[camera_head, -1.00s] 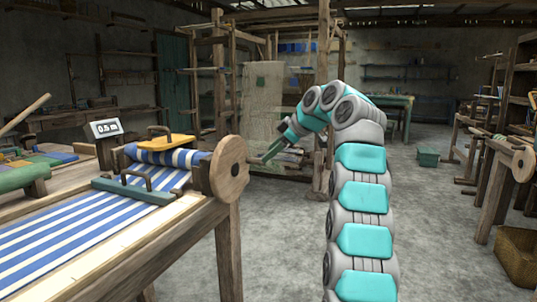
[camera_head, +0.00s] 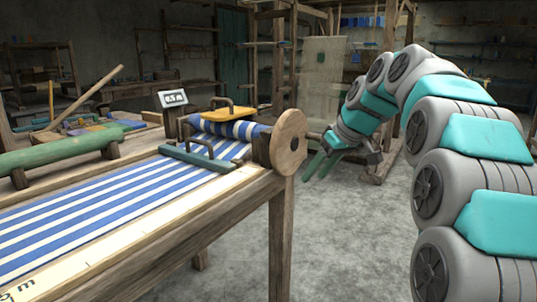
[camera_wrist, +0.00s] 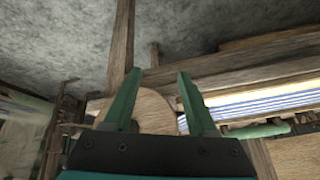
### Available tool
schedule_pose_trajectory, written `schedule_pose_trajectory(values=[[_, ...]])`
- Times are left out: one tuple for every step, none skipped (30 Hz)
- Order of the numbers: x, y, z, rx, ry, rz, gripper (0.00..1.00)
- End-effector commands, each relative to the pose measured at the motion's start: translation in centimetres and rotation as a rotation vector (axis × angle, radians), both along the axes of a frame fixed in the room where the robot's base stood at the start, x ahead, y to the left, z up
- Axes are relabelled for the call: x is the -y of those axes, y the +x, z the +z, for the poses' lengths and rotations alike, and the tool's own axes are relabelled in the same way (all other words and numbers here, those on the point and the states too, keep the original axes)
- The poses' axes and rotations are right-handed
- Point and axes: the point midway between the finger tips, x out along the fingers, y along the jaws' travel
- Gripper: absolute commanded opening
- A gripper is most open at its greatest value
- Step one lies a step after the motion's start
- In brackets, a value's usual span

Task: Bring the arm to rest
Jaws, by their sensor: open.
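My gripper (camera_head: 318,166) is open and empty, with its two green fingers apart. In the head view it hangs just right of the round wooden disc (camera_head: 288,141) at the end of the loom's cloth roll. In the wrist view the gripper (camera_wrist: 158,95) shows both fingers, with the round disc (camera_wrist: 153,108) behind and between them. I cannot tell whether the fingers touch the disc; they seem apart from it. My teal and grey arm arches over from the right side of the head view.
The loom table (camera_head: 230,205) carries blue-and-white striped cloth (camera_head: 120,200), a green bar with handle (camera_head: 197,158), a yellow handled block (camera_head: 228,113) and a small display (camera_head: 173,98). A wooden frame (camera_head: 292,60) stands behind. Grey floor (camera_head: 340,240) right of the table is clear.

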Motion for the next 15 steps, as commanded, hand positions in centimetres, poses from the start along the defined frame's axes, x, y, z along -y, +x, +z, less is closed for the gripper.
schedule_pose_trajectory(values=[[-0.5,-1.9,-0.7,-0.037,-0.004,-0.020,0.58],[-0.6,-2.9,-1.2,-0.058,-0.006,-0.036,0.58],[-0.8,-4.2,-2.1,-0.089,-0.013,-0.057,0.58],[-1.0,-5.2,-2.6,-0.108,-0.017,-0.073,0.58],[-1.1,-6.3,-3.2,-0.131,-0.021,-0.089,0.58],[-1.2,-7.8,-4.0,-0.160,-0.029,-0.110,0.58],[-1.3,-8.9,-4.7,-0.184,-0.036,-0.125,0.58],[-1.3,-10.1,-5.3,-0.204,-0.042,-0.142,0.58],[-1.3,-11.6,-6.1,-0.231,-0.053,-0.163,0.58],[-1.4,-12.8,-6.9,-0.252,-0.060,-0.178,0.58],[-1.3,-14.0,-7.4,-0.269,-0.068,-0.195,0.58],[-1.3,-15.6,-8.4,-0.295,-0.080,-0.217,0.58],[-1.3,-16.8,-9.0,-0.313,-0.090,-0.232,0.58],[-1.2,-18.0,-9.7,-0.333,-0.099,-0.249,0.58],[-1.1,-19.7,-10.6,-0.356,-0.112,-0.271,0.58]])
